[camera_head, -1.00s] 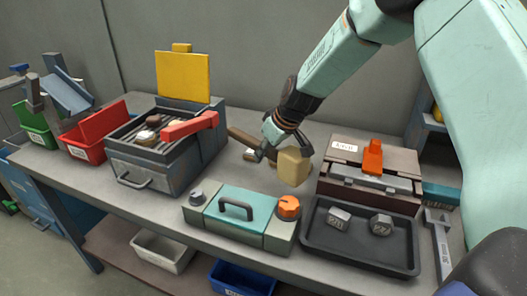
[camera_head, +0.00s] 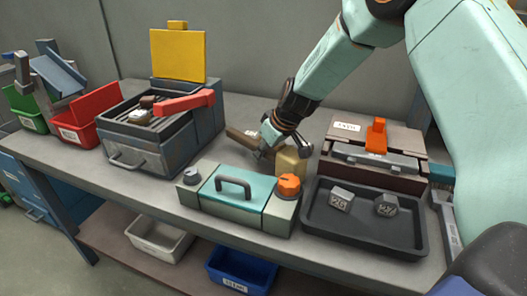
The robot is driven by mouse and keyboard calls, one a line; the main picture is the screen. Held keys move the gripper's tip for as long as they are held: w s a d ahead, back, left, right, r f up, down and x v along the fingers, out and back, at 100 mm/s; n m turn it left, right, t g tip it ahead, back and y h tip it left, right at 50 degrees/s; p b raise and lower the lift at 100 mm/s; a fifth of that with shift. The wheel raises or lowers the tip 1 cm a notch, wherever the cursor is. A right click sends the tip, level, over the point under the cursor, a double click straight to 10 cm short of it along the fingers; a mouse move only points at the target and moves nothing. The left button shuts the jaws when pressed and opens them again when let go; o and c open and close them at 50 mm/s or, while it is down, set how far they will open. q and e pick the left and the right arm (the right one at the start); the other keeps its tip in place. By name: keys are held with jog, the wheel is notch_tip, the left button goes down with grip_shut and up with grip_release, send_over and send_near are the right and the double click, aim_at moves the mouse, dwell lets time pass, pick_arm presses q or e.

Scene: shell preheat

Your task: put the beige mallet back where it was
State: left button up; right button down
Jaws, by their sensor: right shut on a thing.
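The beige mallet has a pale block head (camera_head: 290,163) and a brown handle (camera_head: 243,138) that points to the left. My right gripper (camera_head: 276,150) is shut on the mallet, with its fingers around the handle close to the head. The mallet is low over the bench, behind the teal-lidded case. I cannot tell whether it touches the bench top. My left gripper is not in view.
The teal-lidded case (camera_head: 245,192) with an orange knob stands in front. The grill-like heater (camera_head: 150,135) is on the left, and red (camera_head: 75,135) and green bins lie beyond it. The brown toolbox (camera_head: 370,170) and black tray (camera_head: 330,228) with two grey blocks are on the right.

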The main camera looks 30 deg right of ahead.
jog(key=shift+s+r, duration=0.15)
jog(key=shift+r, duration=0.1)
jog(key=shift+f, duration=0.4)
jog(key=shift+f+b, duration=0.25)
jog(key=shift+b, duration=0.3)
jog(key=c, duration=1.1)
grip_release()
